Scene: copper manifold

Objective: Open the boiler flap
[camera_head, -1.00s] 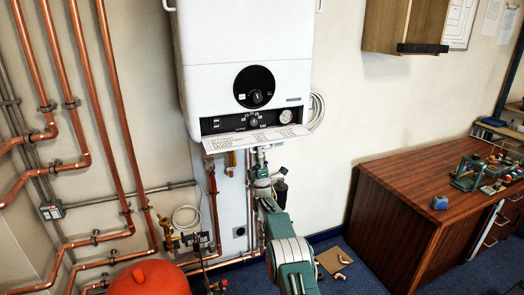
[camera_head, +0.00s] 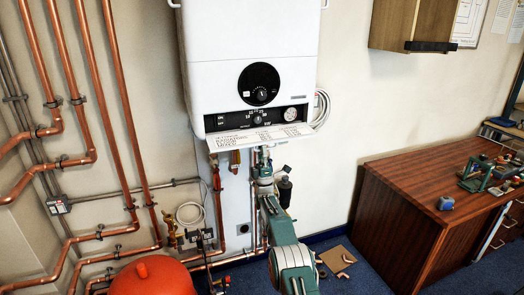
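The white boiler (camera_head: 250,60) hangs on the wall at the top centre, with a round black dial and a black control strip (camera_head: 257,118) near its bottom. The boiler flap (camera_head: 262,137) is a white printed panel folded down below the strip, sticking out from the boiler's lower edge, so the controls are exposed. My arm rises from the bottom right of centre to the flap. My gripper (camera_head: 264,157) is just under the flap, right of its middle. Its fingers are small and partly hidden by the flap, so I cannot tell whether they touch it or are open.
Copper pipes (camera_head: 95,130) run down the wall at left. A red tank (camera_head: 150,275) stands at the bottom left. A wooden desk (camera_head: 420,210) with tools is at right, and a cupboard (camera_head: 412,25) hangs above.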

